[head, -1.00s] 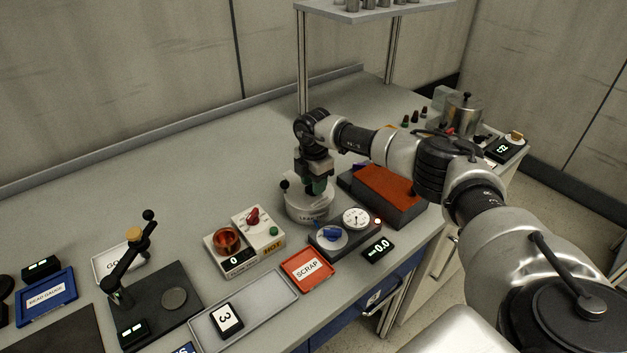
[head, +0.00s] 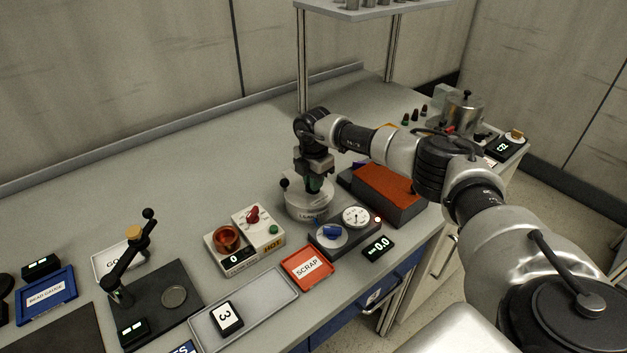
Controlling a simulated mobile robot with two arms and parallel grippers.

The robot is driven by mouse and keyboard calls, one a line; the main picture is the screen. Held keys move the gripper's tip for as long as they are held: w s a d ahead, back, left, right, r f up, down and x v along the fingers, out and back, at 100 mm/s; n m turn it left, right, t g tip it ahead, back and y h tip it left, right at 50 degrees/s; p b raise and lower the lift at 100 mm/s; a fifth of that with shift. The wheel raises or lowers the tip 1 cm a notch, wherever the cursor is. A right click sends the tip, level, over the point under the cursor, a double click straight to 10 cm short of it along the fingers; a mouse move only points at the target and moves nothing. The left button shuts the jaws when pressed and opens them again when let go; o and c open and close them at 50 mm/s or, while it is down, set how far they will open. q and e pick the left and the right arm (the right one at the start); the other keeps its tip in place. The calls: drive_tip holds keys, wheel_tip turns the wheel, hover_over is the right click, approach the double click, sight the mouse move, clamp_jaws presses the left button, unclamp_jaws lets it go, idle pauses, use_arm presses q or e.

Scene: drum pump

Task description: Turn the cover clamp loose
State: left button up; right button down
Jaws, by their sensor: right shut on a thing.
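A round pale pot (head: 305,209) with a partly covered label on its front stands near the middle of the bench. A black ball knob (head: 284,184) sticks out at its left. My right gripper (head: 314,187) points down onto the pot's lid and is shut on the cover clamp there. The fingers and wrist hide most of the clamp, so its angle cannot be told. My left gripper is not in view.
A dial box (head: 330,243) with a blue knob and round gauge stands close in front of the pot. A hot unit (head: 240,262) is to the left, a red scrap tray (head: 307,268) in front, and an orange-topped block (head: 385,190) to the right. The bench behind is clear.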

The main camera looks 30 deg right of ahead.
drive_tip(key=n, duration=0.4)
drive_tip(key=n+b, duration=0.1)
drive_tip(key=n, duration=0.3)
drive_tip(key=shift+n, duration=0.3)
drive_tip(key=n+b, duration=0.1)
drive_tip(key=n, duration=0.3)
drive_tip(key=shift+n, duration=0.3)
drive_tip(key=shift+n+b, duration=0.7)
drive_tip(key=shift+n, duration=1.2)
drive_tip(key=c, duration=1.2)
unclamp_jaws()
drive_tip(key=shift+o, duration=0.2)
wheel_tip(320, 180, up, 11)
drive_tip(key=b, duration=0.1)
drive_tip(key=shift+b, duration=0.3)
